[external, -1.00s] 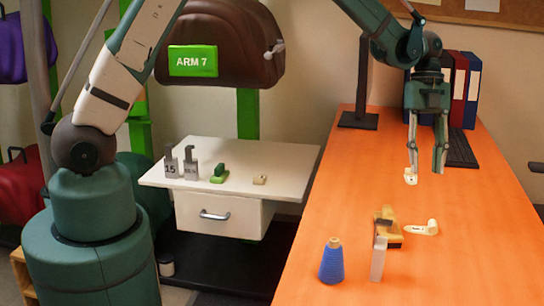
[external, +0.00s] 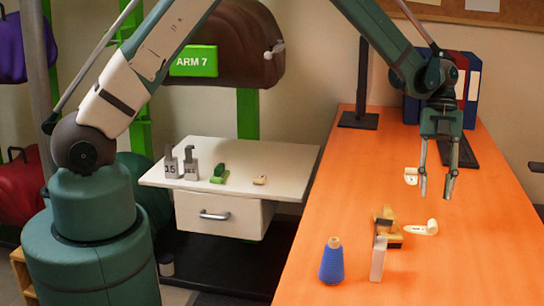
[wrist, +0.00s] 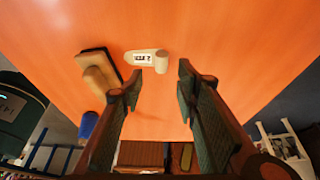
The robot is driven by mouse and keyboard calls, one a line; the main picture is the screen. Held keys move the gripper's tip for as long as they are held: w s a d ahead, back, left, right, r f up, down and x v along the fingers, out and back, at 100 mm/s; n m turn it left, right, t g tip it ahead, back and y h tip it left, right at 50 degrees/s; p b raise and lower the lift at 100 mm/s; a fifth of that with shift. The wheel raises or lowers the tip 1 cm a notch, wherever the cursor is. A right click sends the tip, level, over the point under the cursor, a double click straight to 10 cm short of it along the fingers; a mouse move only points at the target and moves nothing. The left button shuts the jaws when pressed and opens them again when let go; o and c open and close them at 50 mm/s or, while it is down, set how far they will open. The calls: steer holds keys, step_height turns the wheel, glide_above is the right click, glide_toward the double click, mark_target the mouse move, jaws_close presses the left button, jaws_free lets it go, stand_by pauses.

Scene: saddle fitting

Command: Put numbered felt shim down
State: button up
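Two pale, labelled, tag-like pieces lie on the orange table, and I cannot read which is the numbered felt shim. One pale piece (external: 411,176) is farther back, just left of my gripper (external: 435,194). The other pale piece (external: 424,228) lies flat nearer the front, beside a yellow and dark block (external: 388,228). In the wrist view one labelled pale piece (wrist: 147,60) lies beyond my fingertips (wrist: 160,82). My gripper points down above the table, its fingers apart with nothing between them.
A blue cone (external: 332,262) and an upright pale slab (external: 378,260) stand at the table's front. Binders (external: 470,90) and a dark stand (external: 358,119) are at the back. A white side table (external: 290,160) holds small grey and green items. The table's right side is clear.

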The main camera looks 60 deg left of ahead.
mark_target(434, 222)
steer(key=shift+x, duration=1.15)
steer(key=shift+b+x, duration=0.8)
steer(key=shift+x, duration=1.8)
steer(key=shift+w+d, duration=0.1)
steer(key=c, duration=0.8)
